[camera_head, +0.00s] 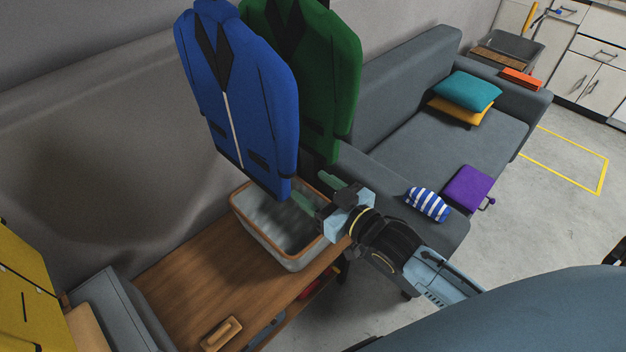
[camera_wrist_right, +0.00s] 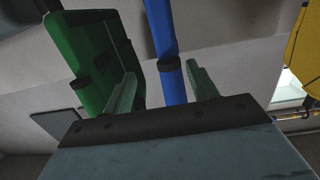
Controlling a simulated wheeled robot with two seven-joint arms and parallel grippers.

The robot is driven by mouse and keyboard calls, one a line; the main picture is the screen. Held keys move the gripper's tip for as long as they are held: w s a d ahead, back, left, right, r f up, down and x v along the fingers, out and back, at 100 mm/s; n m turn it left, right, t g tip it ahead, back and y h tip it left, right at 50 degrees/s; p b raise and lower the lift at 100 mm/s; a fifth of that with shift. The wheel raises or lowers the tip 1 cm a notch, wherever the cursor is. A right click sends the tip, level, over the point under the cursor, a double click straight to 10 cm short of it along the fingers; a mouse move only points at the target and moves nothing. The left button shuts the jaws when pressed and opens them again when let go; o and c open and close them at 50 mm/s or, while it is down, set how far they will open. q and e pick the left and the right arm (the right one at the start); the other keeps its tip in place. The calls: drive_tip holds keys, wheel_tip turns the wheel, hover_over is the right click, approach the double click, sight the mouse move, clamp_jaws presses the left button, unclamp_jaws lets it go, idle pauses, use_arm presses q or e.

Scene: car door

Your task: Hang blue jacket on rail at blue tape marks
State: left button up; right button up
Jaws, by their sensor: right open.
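The blue jacket (camera_head: 238,90) hangs upright at the top of the head view, in front of the green jacket (camera_head: 325,75). Its top and whatever holds it are cut off by the frame. My right gripper (camera_head: 314,190) is open near the jacket's lower right hem, above the grey bin. In the right wrist view, a narrow blue edge (camera_wrist_right: 166,55) rises between the open fingers of my right gripper (camera_wrist_right: 163,88), seemingly beyond them; contact cannot be told. The rail and the blue tape marks are not in view. My left gripper is not in view.
A grey bin (camera_head: 240,215) stands on a wooden bench (camera_head: 205,275) below the jackets. A wooden block (camera_head: 221,334) lies on the bench. A yellow garment (camera_head: 25,290) is at the left edge. A grey sofa (camera_head: 410,130) with cushions stands at the right.

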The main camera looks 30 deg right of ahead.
sight(268, 147)
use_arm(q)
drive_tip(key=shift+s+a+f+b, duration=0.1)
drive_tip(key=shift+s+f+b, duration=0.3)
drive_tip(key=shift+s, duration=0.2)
use_arm(e)
drive_tip(key=shift+t+y, duration=0.3)
drive_tip(key=shift+y, duration=0.1)
drive_tip(key=w+a+r, duration=0.1)
drive_tip(key=w, duration=0.3)
drive_tip(key=w+a+r, duration=0.1)
drive_tip(key=w+a, duration=0.1)
drive_tip(key=w, duration=0.2)
drive_tip(key=w+a+r, duration=0.1)
drive_tip(key=w+a, duration=0.1)
drive_tip(key=w, duration=0.2)
drive_tip(key=shift+w+a+r, duration=0.15)
drive_tip(key=shift+a+r, duration=0.05)
drive_tip(key=shift+r, duration=0.05)
clamp_jaws()
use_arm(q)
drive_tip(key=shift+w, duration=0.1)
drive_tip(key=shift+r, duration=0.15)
use_arm(e)
drive_tip(key=shift+r, duration=0.1)
